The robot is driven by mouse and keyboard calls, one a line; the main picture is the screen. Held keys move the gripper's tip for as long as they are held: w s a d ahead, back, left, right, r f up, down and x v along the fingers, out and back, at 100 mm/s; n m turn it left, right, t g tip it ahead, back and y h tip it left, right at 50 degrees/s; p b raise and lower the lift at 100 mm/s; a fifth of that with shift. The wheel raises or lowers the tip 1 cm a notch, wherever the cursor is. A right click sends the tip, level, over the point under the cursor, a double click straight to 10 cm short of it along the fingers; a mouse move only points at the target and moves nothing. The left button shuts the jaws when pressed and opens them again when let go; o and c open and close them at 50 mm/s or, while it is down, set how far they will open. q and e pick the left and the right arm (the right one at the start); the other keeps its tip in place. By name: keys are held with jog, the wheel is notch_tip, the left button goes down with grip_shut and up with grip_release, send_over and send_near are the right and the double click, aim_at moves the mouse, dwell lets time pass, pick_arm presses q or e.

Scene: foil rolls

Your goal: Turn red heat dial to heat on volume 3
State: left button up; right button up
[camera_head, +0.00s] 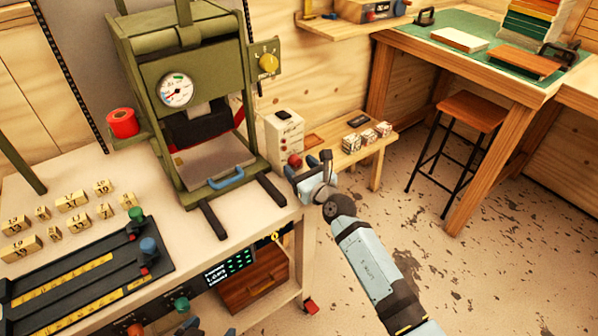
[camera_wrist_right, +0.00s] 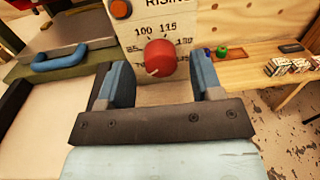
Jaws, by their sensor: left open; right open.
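The red dial (camera_wrist_right: 160,57) sits on the front of a white control box (camera_head: 285,132), with printed numbers around it, including 100 and 115. It also shows in the head view (camera_head: 294,160). My right gripper (camera_head: 312,178) is open in front of the box. In the right wrist view its fingers (camera_wrist_right: 160,78) stand left and right of the dial's lower part, with gaps on both sides. I cannot tell how far the tips reach along it. My left gripper (camera_head: 194,325) shows only partly at the bottom edge, low by the bench front.
A green press (camera_head: 178,40) with a gauge and blue handle (camera_head: 226,178) stands left of the box. A small wooden shelf (camera_head: 345,155) with printed blocks lies to the right. A stool (camera_head: 470,112) stands farther right. The bench (camera_head: 90,165) holds number blocks and sliders.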

jog(key=shift+w+a, duration=0.2)
jog(key=shift+w, duration=0.15)
jog(key=shift+c, duration=0.4)
jog(key=c, duration=0.8)
jog(key=shift+c, duration=0.2)
jog(key=shift+r, duration=0.1)
